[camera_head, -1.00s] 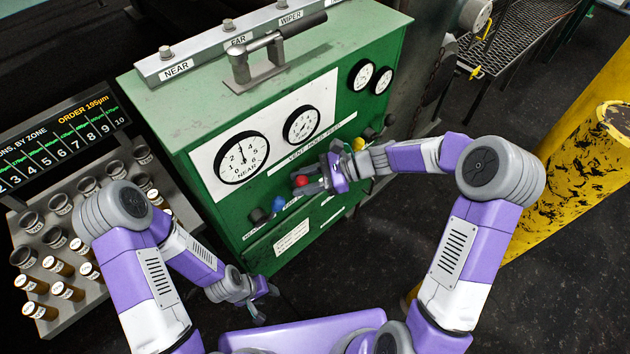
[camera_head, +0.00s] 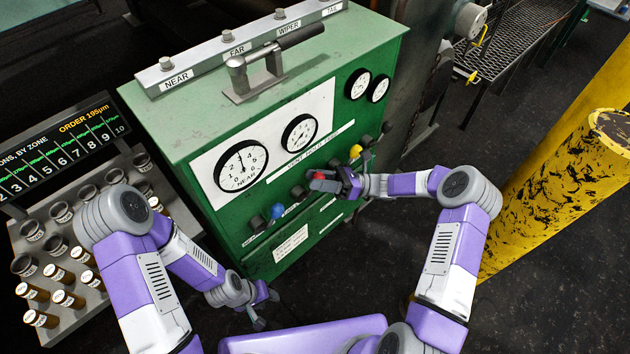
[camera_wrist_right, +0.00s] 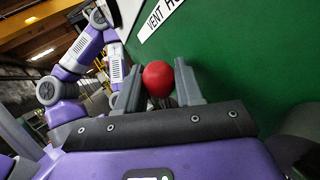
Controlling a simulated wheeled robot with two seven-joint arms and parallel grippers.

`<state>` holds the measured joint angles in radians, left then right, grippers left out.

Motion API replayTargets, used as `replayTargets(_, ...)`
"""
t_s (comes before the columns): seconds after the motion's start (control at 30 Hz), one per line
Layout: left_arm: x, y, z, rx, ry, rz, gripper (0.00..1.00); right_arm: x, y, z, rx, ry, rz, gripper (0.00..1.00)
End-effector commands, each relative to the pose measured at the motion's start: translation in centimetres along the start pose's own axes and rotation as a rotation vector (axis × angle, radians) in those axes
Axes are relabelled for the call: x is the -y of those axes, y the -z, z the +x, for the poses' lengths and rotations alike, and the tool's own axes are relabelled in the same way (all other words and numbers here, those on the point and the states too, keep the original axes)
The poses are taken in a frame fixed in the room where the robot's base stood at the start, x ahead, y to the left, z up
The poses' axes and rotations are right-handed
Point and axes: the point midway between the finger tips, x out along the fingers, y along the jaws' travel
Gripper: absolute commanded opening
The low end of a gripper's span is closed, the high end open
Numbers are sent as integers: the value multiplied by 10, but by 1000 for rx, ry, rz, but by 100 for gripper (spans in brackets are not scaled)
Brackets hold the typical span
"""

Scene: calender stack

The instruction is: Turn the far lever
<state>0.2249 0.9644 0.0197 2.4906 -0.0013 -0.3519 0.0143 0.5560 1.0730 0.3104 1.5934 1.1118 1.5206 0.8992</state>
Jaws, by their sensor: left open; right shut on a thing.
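The green box (camera_head: 185,130) has a row of levers low on its front, with blue (camera_head: 277,211), red (camera_head: 319,175) and yellow (camera_head: 355,151) knobs. My right gripper (camera_head: 322,183) is shut on the red knob. The right wrist view shows the red knob (camera_wrist_right: 158,79) between the two grey fingers. The lever's stem is mostly hidden. My left gripper (camera_head: 267,309) is open and empty, low in front of the box and apart from it. I cannot read which lever is labelled far.
Dials and a VENT HOLD FEED strip (camera_head: 321,148) sit above the levers. A handle (camera_head: 300,36) and a labelled bar (camera_head: 235,47) are on the box top. A rack of tubes (camera_head: 88,214) stands left, a yellow post (camera_head: 560,180) right. Dark floor is clear between box and post.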

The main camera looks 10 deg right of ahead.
Motion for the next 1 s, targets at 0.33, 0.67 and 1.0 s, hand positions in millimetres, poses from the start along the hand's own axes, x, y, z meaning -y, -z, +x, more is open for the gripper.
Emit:
replayTargets(0.33, 1, 0, 4, 0, 0, 0, 43, 3, 3, -5, 68, -7, 48, 0)
replayTargets(0.67, 1, 0, 4, 0, 0, 0, 43, 4, 3, -6, 72, -7, 53, 0)
replayTargets(1.0, 1, 0, 4, 0, 0, 0, 43, 3, 2, -5, 72, -8, 51, 43)
